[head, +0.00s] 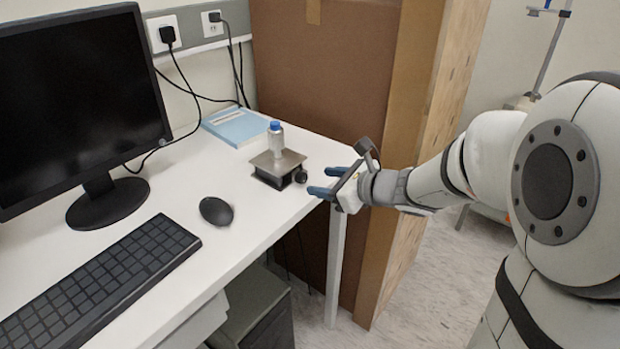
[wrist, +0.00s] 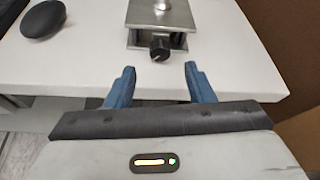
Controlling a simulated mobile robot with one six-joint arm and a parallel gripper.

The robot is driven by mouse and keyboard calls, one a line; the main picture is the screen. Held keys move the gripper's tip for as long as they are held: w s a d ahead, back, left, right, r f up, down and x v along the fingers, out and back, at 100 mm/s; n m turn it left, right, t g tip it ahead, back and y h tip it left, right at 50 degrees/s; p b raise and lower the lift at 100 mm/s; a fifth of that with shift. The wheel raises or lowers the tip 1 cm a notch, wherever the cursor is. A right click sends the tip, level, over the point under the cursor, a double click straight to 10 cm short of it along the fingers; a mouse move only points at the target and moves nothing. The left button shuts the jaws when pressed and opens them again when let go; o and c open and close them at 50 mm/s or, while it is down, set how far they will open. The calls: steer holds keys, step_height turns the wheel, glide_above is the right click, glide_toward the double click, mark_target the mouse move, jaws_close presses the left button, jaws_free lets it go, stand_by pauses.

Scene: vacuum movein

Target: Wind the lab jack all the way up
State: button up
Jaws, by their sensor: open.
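The lab jack (head: 278,167) stands low on the white desk near its right end, with a metal top plate. A clear bottle with a blue cap (head: 275,139) stands upright on the plate. The jack's black knob (head: 301,176) faces my gripper (head: 321,183). In the wrist view the jack (wrist: 160,20) is at the top, and its knob (wrist: 159,49) lies ahead of and between my two blue fingertips (wrist: 160,72). The fingers are apart with nothing between them, short of the knob. The bottle is mostly cut off in the wrist view.
A mouse (head: 216,211), keyboard (head: 92,287) and monitor (head: 80,100) are to the left on the desk. A blue notebook (head: 235,126) lies behind the jack. A tall cardboard-and-wood crate (head: 335,70) stands close beyond the desk's right end.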

mark_target(305, 179)
steer(key=x, duration=0.5)
steer(key=shift+w+f, duration=0.1)
steer(key=c, duration=1)
steer(key=shift+m, duration=0.5)
steer(key=shift+w+d+m+g+y+p, duration=0.15)
steer(key=shift+m+g+y+p, duration=0.45)
steer(key=shift+m+g, duration=0.4)
steer(key=o, duration=1)
